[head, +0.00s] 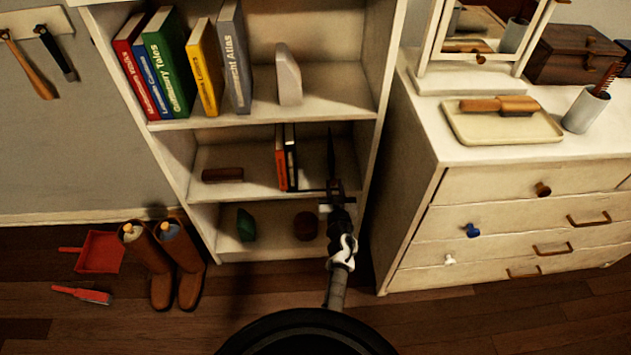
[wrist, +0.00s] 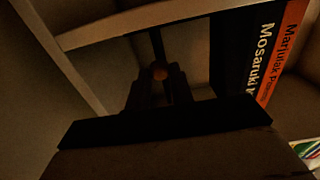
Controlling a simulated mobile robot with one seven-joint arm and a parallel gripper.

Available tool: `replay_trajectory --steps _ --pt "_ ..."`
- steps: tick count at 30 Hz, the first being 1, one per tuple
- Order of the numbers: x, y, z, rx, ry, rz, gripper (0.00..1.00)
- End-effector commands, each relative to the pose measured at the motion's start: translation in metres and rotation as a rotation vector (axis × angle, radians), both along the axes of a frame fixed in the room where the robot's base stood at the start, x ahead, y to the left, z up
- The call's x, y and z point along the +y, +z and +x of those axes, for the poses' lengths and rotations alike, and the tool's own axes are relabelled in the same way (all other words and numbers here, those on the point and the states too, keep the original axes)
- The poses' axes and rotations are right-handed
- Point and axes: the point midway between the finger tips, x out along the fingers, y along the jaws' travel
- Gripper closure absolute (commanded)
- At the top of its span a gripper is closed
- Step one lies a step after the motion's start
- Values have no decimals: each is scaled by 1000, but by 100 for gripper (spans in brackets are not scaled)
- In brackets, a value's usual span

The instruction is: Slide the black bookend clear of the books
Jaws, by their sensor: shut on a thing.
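The black bookend (head: 331,155) stands upright on the middle shelf, seen nearly edge-on as a thin dark strip. My gripper (head: 335,187) is shut on its lower front part. An orange-red book (head: 281,160) and a black book (head: 291,158) stand to its left, with a visible gap between them and the bookend. The bookend's base is hard to make out.
The bookcase's right side wall (head: 372,110) is close to the right of my gripper. A brown object (head: 222,174) lies left on the middle shelf. A green object (head: 245,225) and a reddish-brown one (head: 305,226) are below. A dresser (head: 480,190) stands right.

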Motion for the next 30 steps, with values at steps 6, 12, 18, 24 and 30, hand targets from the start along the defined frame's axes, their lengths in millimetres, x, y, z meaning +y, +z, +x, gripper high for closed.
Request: replay_trajectory --steps 6,12,18,24,30 --pt "-14 2 0 -4 -2 1 100" --pt "-16 2 0 -5 -5 1 100" --pt "-15 2 0 -5 -5 1 56" --pt "-14 1 0 -4 -2 1 56" --pt "-13 1 -8 -2 -1 1 56"
